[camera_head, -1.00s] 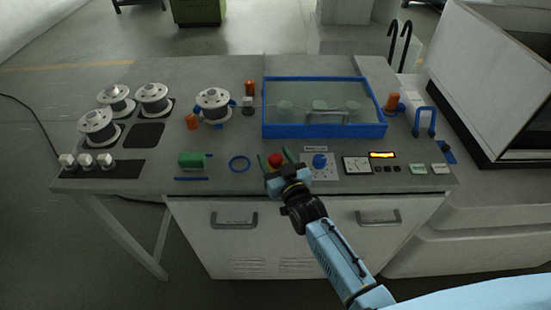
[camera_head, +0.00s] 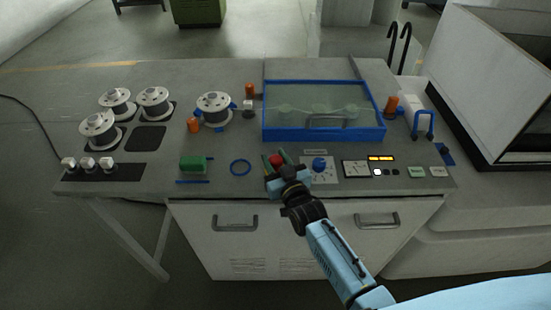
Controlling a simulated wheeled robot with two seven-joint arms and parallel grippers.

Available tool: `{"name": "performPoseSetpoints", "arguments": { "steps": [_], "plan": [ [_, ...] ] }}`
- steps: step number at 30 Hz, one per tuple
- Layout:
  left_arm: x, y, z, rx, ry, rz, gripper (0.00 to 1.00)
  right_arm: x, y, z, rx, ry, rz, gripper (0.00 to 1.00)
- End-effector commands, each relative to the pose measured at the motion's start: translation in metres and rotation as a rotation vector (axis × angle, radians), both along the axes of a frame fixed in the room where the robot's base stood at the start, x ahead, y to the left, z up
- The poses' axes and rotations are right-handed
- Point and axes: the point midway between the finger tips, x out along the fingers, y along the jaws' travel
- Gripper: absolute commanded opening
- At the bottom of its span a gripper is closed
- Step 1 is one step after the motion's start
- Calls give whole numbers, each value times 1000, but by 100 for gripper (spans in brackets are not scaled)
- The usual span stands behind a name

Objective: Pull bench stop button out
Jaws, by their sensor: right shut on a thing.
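The red bench stop button (camera_head: 276,160) stands on the front part of the bench top, left of the small blue knob panel. My right gripper (camera_head: 275,158) reaches it from the front right, with its green-tipped fingers on either side of the red cap, shut on it. The gripper body hides the button's base, so I cannot tell how far out the button sits. My left gripper is out of view.
A blue-framed glass lid (camera_head: 323,134) lies behind the button. A blue knob (camera_head: 319,163), a meter (camera_head: 356,169) and a lit display (camera_head: 381,158) are to the right. Wire spools (camera_head: 99,128) stand farther left.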

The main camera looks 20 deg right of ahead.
Motion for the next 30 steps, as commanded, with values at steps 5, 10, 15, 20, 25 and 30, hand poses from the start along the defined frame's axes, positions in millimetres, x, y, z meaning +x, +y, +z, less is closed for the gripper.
{"name": "performPoseSetpoints", "arguments": {
  "steps": [5,10,15,20,25,30],
  "plan": [
    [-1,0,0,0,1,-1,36,1,0,5,1,-13,0,0],
    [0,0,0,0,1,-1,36,1,0,5,2,-14,0,50],
    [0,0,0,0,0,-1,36,1,0,4,1,-11,0,56],
    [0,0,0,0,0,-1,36,0,0,3,1,-9,0,56],
    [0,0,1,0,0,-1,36,-13,-2,2,1,-7,0,56],
    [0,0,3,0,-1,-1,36,-44,-5,2,1,-6,0,56]
  ]
}}
